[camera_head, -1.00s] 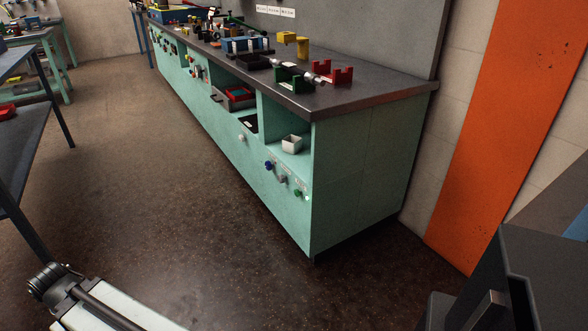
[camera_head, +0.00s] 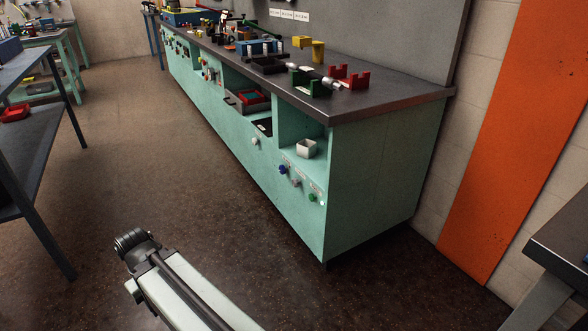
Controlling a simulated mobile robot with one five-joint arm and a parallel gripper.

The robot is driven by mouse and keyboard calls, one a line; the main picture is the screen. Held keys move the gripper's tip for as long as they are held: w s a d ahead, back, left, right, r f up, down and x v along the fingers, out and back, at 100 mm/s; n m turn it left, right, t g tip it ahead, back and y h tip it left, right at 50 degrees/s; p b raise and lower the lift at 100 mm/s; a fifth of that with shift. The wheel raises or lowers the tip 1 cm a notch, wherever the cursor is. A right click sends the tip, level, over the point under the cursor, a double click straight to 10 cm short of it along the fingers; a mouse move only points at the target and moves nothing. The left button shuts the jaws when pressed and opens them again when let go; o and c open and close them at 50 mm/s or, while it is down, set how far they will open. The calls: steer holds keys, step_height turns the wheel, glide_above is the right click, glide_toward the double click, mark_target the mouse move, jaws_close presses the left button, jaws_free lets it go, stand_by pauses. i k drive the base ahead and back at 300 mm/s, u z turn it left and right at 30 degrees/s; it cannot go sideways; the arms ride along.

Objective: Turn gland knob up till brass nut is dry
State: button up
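A long green workbench (camera_head: 370,185) with a dark top shows in the head view. On its front near the right corner are a blue knob (camera_head: 283,169), a grey knob (camera_head: 295,182) and a green knob (camera_head: 312,197). A white knob (camera_head: 254,141) is farther left. I cannot tell which knob is the gland knob. I cannot make out the brass nut or any wetness on it. A white arm link of mine with a black joint reaches in from the bottom edge, well short of the bench. My gripper is not in view.
Brown floor (camera_head: 150,160) is open in front of the bench. A dark table (camera_head: 40,150) stands at the left and another table's edge (camera_head: 560,240) is at the lower right. A small white box (camera_head: 307,148) sits in the bench's right cubby. Fixtures crowd the top.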

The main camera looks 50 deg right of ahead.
mark_target(282, 168)
steer(key=z, duration=0.05)
steer(key=i, duration=1)
